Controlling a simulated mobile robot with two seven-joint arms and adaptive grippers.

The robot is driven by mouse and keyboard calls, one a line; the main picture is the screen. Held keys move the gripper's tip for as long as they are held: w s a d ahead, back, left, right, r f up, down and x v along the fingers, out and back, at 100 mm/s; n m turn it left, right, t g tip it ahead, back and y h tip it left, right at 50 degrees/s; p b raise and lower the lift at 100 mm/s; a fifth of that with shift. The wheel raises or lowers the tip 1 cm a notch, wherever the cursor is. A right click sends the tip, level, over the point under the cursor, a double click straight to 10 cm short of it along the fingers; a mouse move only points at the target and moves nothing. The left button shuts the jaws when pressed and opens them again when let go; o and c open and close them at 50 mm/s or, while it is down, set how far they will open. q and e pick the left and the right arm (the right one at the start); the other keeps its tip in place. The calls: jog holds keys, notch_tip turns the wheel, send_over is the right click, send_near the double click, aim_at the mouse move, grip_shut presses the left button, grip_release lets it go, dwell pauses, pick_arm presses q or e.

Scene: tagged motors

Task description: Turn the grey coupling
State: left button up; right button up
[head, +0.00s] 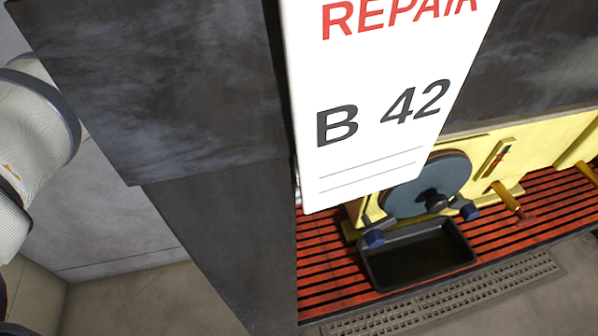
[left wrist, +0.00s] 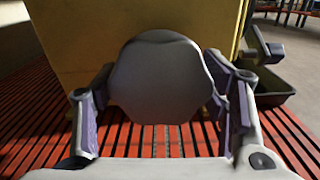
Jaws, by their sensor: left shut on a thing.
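The grey coupling (left wrist: 158,78) fills the middle of the left wrist view, a rounded many-sided disc in front of a yellow housing (left wrist: 85,40). My left gripper (left wrist: 160,108) has one finger on each side of the coupling and is shut on it; the exact contact is partly hidden. In the head view, neither my left gripper nor this coupling can be made out. A white tag reading "REPAIR" and "B 42" (head: 365,135) hangs in front of the yellow motor (head: 540,150). My right gripper is in neither view.
Dark panels (head: 160,90) block much of the head view. A blue-grey disc (head: 405,200) sits on the motor's front above a black tray (head: 372,275). The red slatted deck (head: 325,280) lies underneath. A floor grate (head: 450,297) runs along its front.

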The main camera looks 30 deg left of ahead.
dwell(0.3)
pick_arm(q)
jog(key=o, duration=1.1)
jog(key=shift+o, duration=0.2)
jog(key=v, duration=1.2)
